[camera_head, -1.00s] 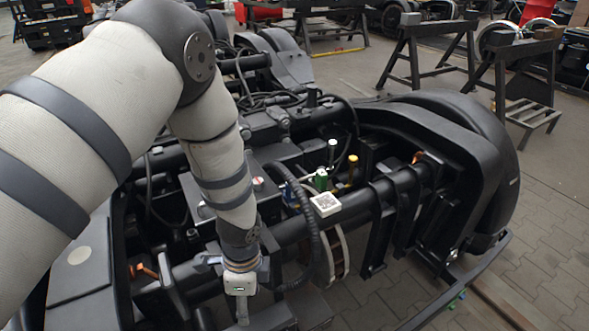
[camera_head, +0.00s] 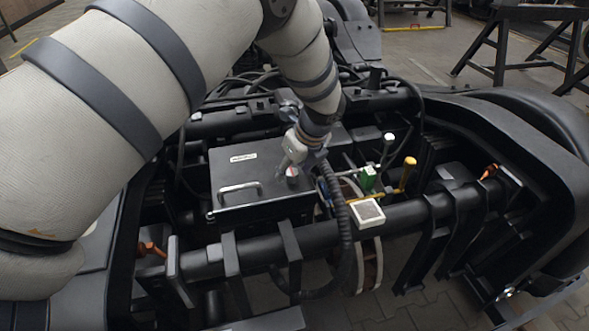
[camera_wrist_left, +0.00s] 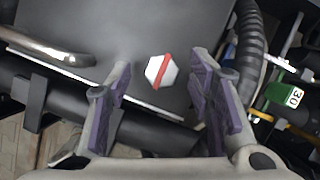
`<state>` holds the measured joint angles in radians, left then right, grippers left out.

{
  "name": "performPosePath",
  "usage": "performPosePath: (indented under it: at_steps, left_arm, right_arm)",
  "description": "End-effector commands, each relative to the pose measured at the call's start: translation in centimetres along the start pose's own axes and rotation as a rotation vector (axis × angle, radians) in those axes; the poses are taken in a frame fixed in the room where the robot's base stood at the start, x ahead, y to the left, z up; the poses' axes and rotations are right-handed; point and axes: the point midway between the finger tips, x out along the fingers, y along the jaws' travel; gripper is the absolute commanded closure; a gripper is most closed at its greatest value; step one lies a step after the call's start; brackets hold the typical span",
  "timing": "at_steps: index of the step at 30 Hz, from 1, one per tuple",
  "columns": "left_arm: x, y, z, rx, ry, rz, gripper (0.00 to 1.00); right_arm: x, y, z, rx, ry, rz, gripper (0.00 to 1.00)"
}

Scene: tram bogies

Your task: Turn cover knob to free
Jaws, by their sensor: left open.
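The cover knob (camera_wrist_left: 161,71) is a white hexagon with a red stripe across it. It sits on a dark box cover (camera_head: 232,172), near the cover's right side, and shows small in the head view (camera_head: 292,176). The red stripe runs steeply, tilted slightly to the right at the top, in the wrist view. My left gripper (camera_head: 287,162) is above the knob, pointing down at the cover. Its two purple-padded fingers are open, one on each side of the knob in the wrist view, with gaps to both. The right gripper is out of view.
A metal handle (camera_head: 240,193) stands at the cover's front left. A ribbed black hose (camera_head: 336,205) runs close to the cover's right edge. A green block (camera_head: 368,178), a yellow-tipped lever (camera_head: 408,172) and a white-topped box (camera_head: 367,213) lie farther right.

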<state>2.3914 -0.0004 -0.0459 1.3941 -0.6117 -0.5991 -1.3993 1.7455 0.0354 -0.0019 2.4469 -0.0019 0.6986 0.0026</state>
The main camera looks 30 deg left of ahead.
Motion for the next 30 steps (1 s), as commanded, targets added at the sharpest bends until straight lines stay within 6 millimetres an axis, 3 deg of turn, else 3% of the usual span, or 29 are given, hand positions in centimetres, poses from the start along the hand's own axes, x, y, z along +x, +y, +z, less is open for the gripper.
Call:
performPosePath:
  at_steps: [10,16,30]
  left_arm:
    - [0.64,-0.03,0.04,-0.001,0.0,-0.002,0.55]
    - [0.63,-0.03,0.02,-0.001,0.0,-0.002,1.0]
    - [0.83,-0.1,-0.1,-0.09,0.001,0.037,1.0]
  right_arm:
    - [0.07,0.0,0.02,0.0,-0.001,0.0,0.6]
    - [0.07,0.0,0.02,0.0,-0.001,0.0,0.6]
    - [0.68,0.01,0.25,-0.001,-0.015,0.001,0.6]
